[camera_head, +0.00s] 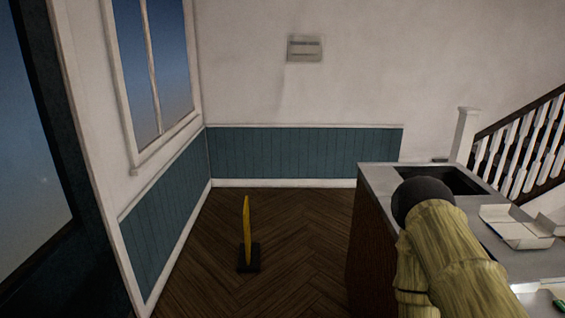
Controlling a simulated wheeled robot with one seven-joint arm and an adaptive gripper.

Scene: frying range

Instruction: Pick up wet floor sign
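The wet floor sign (247,218) is a thin, upright yellow panel on a small black base. It stands on the dark wooden floor, left of the middle of the view, seen nearly edge-on. It stands apart from the walls and the counter. Any writing on it cannot be read. My gripper does not show in this view, and nothing touches the sign.
A counter (358,225) with a grey top and brown side stands at the right. A white open carton (517,227) lies on it. Stairs with a white railing (520,150) rise behind. Bare herringbone floor (305,220) lies around the sign. A window wall (160,190) bounds the left.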

